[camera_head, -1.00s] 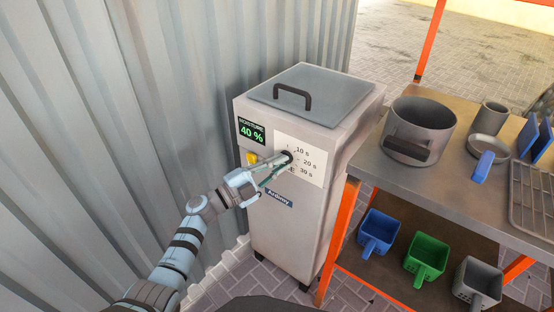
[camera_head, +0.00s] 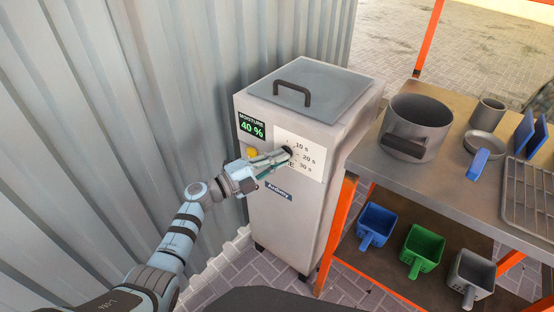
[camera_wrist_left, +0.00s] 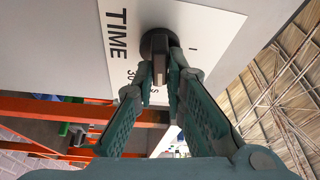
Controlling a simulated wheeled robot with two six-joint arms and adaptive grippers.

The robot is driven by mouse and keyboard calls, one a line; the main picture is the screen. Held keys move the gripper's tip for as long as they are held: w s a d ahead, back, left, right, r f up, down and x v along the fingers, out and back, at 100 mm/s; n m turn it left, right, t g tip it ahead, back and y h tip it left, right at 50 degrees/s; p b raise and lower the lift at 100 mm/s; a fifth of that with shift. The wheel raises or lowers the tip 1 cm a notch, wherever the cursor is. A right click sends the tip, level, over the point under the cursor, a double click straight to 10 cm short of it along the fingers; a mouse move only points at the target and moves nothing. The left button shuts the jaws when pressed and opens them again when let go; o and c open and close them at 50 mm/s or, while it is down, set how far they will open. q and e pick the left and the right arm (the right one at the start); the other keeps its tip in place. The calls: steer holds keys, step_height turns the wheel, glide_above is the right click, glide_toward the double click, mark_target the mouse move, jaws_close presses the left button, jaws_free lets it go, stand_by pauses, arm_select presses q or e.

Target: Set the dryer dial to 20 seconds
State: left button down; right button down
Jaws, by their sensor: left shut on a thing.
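The dryer (camera_head: 290,215) is a grey cabinet with a lidded top against the corrugated wall. Its white dial label (camera_head: 313,172) shows 10 s, 20 s and 30 s marks. The dark round dial (camera_head: 287,150) sits at the left of these marks, partly hidden by my gripper. My left gripper (camera_head: 283,155) reaches in from the left and is shut on the dial. In the left wrist view, both fingers (camera_wrist_left: 164,85) press on the dial's bar (camera_wrist_left: 158,58). Which mark the dial points at cannot be told. My right gripper is not in view.
A moisture display (camera_head: 252,127) reads 40 %, above a yellow button (camera_head: 252,153). A metal bench (camera_head: 440,185) to the right holds a large pot (camera_head: 416,125). Blue (camera_head: 377,222), green (camera_head: 423,247) and grey (camera_head: 471,277) scoops sit on its lower shelf.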

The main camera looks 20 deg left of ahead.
arm_select(q)
steer(key=c, duration=1.6)
jaws_free()
steer(key=shift+c, duration=0.2)
steer(key=v, duration=1.2)
